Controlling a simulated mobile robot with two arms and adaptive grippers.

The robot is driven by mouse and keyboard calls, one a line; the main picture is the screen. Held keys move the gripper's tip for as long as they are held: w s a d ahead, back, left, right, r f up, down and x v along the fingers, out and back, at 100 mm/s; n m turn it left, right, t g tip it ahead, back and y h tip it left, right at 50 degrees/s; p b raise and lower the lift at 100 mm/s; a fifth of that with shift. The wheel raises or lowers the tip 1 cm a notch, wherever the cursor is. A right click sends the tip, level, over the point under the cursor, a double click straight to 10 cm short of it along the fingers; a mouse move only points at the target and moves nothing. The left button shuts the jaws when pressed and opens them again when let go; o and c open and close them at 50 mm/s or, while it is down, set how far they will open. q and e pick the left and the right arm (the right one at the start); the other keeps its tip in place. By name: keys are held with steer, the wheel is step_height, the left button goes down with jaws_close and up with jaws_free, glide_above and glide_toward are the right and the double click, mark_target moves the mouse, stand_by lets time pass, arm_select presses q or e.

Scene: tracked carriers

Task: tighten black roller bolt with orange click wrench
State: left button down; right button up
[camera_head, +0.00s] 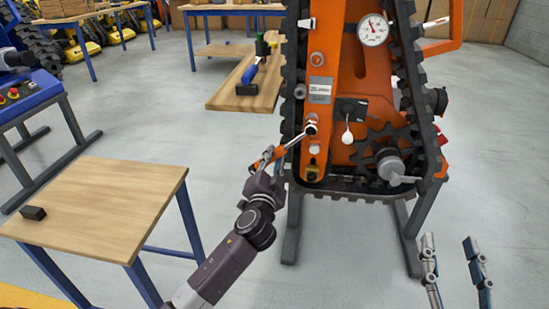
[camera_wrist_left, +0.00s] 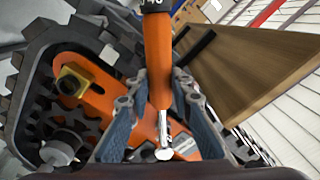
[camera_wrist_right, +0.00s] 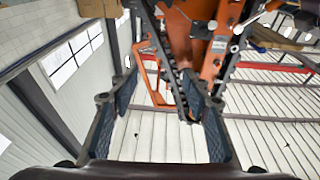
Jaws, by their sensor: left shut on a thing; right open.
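My left gripper (camera_head: 266,172) is shut on the orange click wrench (camera_head: 288,146), left of the orange tracked carrier (camera_head: 338,150). The wrench slants up to the right. Its metal head (camera_head: 310,129) overlaps a spot on the carrier's orange side plate, and I cannot tell if it is seated on a bolt. The left wrist view shows the orange handle (camera_wrist_left: 159,70) between the blue-grey finger pads. The black roller bolt is not clearly visible; the wrench head may hide it. My right gripper (camera_head: 455,262) is open and empty at lower right; its spread fingers also show in the right wrist view (camera_wrist_right: 160,120).
A black track (camera_head: 287,100) with lugs surrounds the side plate. A white-knobbed lever (camera_head: 347,137) sticks out right of the wrench head. A dial gauge (camera_head: 373,30) is above. A wooden table (camera_head: 110,195) with a black block (camera_head: 33,213) stands left. The floor between is clear.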

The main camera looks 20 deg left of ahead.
arm_select(q)
steer(key=shift+a+r, duration=0.1)
steer(key=shift+r, duration=0.1)
steer(key=shift+a+r+m+p, duration=0.15)
steer(key=shift+m+p, duration=0.15)
steer(key=shift+p, duration=0.15)
steer(key=shift+s+a+r+p, duration=0.1)
steer(key=shift+r+p, duration=0.1)
steer(key=shift+p, duration=0.1)
arm_select(e)
step_height(320, 180, down, 9)
steer(key=d+g+h, duration=0.1)
steer(key=g, duration=0.3)
steer(key=shift+s+d, duration=0.15)
steer(key=shift+g, duration=0.3)
arm_select(q)
steer(key=shift+m, duration=0.3)
steer(key=shift+a+r+p, duration=0.2)
steer(key=shift+r+p, duration=0.05)
steer(key=shift+p, duration=0.2)
steer(key=shift+s+a+r+m+p, duration=0.1)
steer(key=shift+a+r+m+p, duration=0.1)
steer(key=shift+m+p, duration=0.2)
arm_select(e)
steer(key=s+d+f+g+h, duration=0.2)
steer(key=s+f+g, duration=0.2)
steer(key=f, duration=0.4)
steer(key=shift+s+d+f+g, duration=0.2)
steer(key=shift+s+d+g, duration=0.05)
steer(key=shift+s+g, duration=0.1)
